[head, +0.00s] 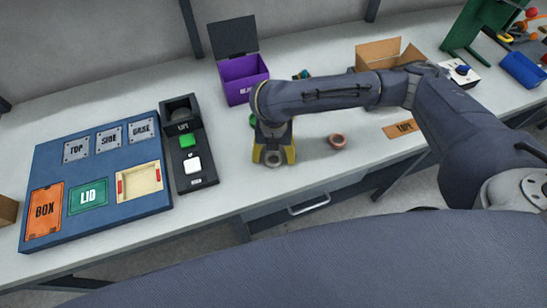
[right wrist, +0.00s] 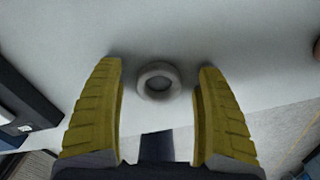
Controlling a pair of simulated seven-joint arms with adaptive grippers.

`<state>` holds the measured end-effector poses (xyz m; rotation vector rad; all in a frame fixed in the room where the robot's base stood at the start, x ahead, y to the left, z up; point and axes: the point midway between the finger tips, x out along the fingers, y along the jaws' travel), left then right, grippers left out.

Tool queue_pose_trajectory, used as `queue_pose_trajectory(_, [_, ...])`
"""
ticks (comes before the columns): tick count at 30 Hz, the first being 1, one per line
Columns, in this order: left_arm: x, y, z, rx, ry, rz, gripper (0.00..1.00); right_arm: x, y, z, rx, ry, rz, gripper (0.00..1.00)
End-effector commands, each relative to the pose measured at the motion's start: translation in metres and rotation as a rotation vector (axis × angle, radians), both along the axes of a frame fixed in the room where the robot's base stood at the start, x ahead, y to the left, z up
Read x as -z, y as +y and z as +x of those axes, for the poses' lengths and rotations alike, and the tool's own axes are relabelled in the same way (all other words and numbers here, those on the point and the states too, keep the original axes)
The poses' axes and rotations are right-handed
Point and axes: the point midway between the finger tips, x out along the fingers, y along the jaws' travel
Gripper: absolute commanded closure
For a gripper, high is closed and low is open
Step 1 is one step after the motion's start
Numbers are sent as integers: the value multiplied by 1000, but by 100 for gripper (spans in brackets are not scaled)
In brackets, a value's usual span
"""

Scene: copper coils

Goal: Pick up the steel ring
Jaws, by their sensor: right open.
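The steel ring (head: 273,159) is a small grey ring lying flat on the light table, near the front edge. It also shows in the right wrist view (right wrist: 145,84), between and slightly beyond the two yellow fingertips. My right gripper (head: 274,155) is open, with its yellow fingers on either side of the ring; in the right wrist view the gripper (right wrist: 158,66) has clear gaps between the fingers and the ring. A copper coil (head: 337,141) lies on the table to the right of the gripper. My left gripper does not show.
A blue board (head: 60,165) with labelled plates lies at the left, beside a black button box (head: 193,165). A purple bin (head: 240,87) with a raised lid stands behind. A cardboard box (head: 382,53) and an orange tape label (head: 404,128) are to the right.

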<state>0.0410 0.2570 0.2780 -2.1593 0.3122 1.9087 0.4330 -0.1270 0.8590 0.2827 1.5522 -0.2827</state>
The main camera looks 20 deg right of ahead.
Motion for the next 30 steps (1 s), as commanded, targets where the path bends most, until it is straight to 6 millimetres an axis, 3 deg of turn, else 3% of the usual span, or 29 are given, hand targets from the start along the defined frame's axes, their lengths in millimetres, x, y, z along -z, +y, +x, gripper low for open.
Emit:
queue_pose_trajectory(3, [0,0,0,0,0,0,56,0,0,0,0,0,0,29])
queue_pose_trajectory(19, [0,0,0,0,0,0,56,0,0,0,0,0,0,90])
queue_pose_trajectory(30, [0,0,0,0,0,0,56,-2,0,0,0,-1,0,91])
